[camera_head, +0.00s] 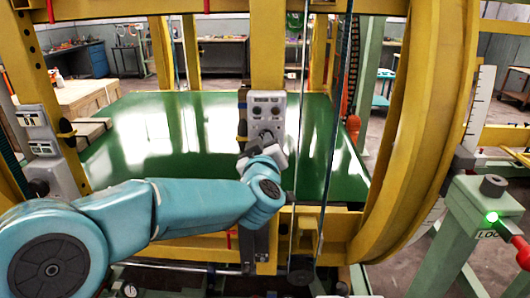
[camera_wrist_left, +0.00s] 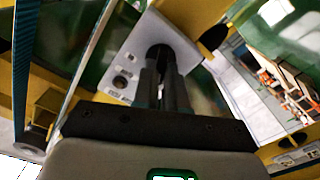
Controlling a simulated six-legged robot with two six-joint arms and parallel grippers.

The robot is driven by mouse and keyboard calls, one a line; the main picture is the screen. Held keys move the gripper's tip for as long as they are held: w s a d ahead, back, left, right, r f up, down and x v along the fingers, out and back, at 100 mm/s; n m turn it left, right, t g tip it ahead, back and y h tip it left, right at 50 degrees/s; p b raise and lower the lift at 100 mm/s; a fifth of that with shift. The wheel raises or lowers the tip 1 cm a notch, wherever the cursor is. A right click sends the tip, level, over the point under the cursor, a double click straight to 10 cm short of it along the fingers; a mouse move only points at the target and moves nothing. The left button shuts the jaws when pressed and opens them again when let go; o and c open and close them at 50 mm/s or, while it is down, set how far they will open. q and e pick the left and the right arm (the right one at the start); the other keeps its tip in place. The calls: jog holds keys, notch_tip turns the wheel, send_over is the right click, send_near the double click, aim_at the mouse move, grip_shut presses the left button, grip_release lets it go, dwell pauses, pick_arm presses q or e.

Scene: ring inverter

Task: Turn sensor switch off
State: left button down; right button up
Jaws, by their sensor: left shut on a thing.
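A grey control box (camera_head: 265,102) with dark round knobs is mounted on the yellow centre post. My left gripper (camera_head: 266,142) is at the lower part of this box, with its fingers pointing at its face. In the left wrist view, the fingers (camera_wrist_left: 161,62) are close together, shut on a dark round switch knob (camera_wrist_left: 158,50) on the box (camera_wrist_left: 125,62). The fingers hide most of the knob, so its setting cannot be read. Smaller dark buttons (camera_wrist_left: 120,82) with unreadable labels sit beside it. My right gripper is not in view.
A yellow ring frame (camera_head: 422,130) curves along the right. Thin vertical rods (camera_head: 300,150) stand just right of the box. A green panel (camera_head: 160,125) lies behind my arm. A green post (camera_head: 480,205) with a lit green lamp and a red-handled lever stands at right.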

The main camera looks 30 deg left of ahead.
pick_arm(q)
jog(key=shift+n+b, duration=0.65)
jog(key=shift+n, duration=0.45)
jog(key=c, duration=1.2)
grip_release()
jog(key=v, duration=1.6)
jog(key=shift+s+d+b, duration=0.1)
jog(key=shift+s+b, duration=0.05)
jog(key=shift+b, duration=0.15)
